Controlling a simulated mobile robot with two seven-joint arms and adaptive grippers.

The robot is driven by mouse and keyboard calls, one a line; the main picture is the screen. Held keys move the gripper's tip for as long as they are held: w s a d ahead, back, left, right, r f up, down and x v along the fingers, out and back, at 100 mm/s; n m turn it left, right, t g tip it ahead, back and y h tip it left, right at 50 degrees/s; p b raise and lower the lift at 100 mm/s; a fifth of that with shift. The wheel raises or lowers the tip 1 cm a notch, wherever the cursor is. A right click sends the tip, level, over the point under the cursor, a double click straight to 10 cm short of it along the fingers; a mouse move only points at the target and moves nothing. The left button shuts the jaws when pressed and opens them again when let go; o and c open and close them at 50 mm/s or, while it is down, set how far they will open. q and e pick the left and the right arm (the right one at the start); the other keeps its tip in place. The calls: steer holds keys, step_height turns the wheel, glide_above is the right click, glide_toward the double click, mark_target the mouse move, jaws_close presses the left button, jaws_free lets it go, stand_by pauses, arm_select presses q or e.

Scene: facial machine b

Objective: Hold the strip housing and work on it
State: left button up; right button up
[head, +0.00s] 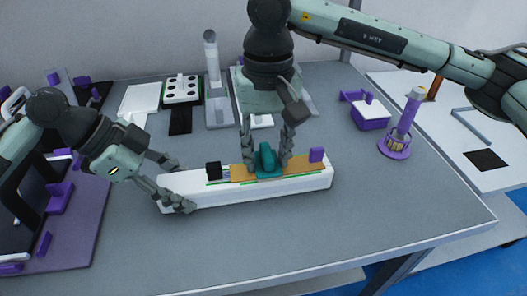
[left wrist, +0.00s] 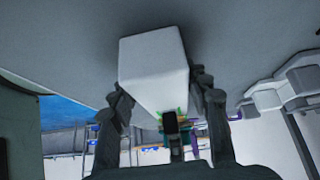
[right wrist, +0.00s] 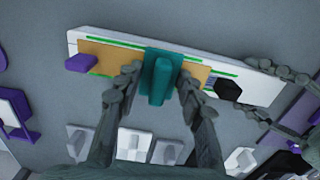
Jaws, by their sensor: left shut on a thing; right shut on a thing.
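The strip housing is a long white bar (head: 300,186) lying on the grey table, with an orange strip (head: 242,172), green lines and a black block (head: 213,170) on top. My left gripper (head: 175,184) is shut on the housing's left end; the white end also shows between its fingers (left wrist: 160,100) in the left wrist view. My right gripper (head: 266,163) comes down from above and is shut on a teal block (right wrist: 161,78) with a raised grip, which sits across the orange strip. The fingers hide part of the teal block's sides.
A purple piece (head: 316,154) stands at the housing's right end. Behind are a white dotted block (head: 182,89) and a grey stand (head: 213,80). A purple-based tool (head: 398,135) and a purple-white box (head: 370,115) stand right. The front table is clear.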

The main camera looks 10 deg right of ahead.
arm_select(q)
steer(key=shift+f, duration=0.1)
arm_select(e)
steer(key=shift+r, duration=3)
steer(key=shift+r, duration=0.1)
steer(key=shift+r, duration=1.4)
arm_select(q)
steer(key=o, duration=1.5)
